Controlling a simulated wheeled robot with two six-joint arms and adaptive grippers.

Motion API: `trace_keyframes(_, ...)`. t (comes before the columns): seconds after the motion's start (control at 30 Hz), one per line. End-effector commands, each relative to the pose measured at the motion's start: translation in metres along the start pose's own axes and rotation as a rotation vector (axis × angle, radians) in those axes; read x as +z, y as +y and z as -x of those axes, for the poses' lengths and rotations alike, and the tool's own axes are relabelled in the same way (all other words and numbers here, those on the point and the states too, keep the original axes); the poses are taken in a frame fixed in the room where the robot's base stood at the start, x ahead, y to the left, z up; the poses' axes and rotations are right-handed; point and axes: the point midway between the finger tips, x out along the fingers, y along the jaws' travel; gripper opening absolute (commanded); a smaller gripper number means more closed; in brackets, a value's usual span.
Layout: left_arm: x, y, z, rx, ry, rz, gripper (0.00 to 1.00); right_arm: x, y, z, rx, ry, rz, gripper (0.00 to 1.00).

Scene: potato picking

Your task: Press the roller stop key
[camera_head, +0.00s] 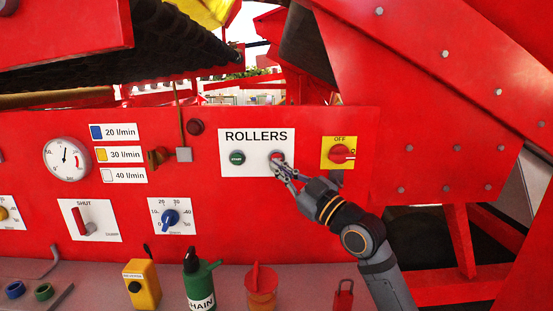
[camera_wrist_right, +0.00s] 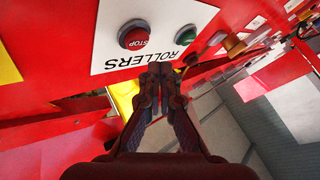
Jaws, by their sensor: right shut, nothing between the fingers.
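The red stop key (camera_head: 277,156) sits on the right of the white ROLLERS plate (camera_head: 257,137), partly covered by my right gripper in the head view. The green start key (camera_head: 237,158) is on the plate's left. My right gripper (camera_head: 279,166) is shut and empty, its fingertips at the stop key in the head view. In the right wrist view the stop key (camera_wrist_right: 134,36), marked STOP, shows clear beyond the fingertips of the gripper (camera_wrist_right: 160,70). Whether the tips touch it I cannot tell. My left gripper is out of view.
A yellow OFF switch plate (camera_head: 338,164) with a red knob is right of the ROLLERS plate. Below, a grey ledge (camera_head: 110,275) bears a yellow box (camera_head: 142,287), a green CHAIN bottle (camera_head: 199,283) and an orange-red container (camera_head: 261,289). A gauge (camera_head: 67,158) is at left.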

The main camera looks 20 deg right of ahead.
Motion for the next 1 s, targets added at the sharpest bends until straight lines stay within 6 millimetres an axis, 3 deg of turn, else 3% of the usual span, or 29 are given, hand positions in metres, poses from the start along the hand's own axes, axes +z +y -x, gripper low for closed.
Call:
trace_keyframes(0.33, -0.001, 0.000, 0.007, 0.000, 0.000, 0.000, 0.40, -0.016, -0.015, 0.021, -0.001, 0.000, -0.001, 0.00)
trace_keyframes(1.0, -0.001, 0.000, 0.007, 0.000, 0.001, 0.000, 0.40, -0.016, -0.016, 0.022, 0.000, 0.001, -0.001, 0.00)
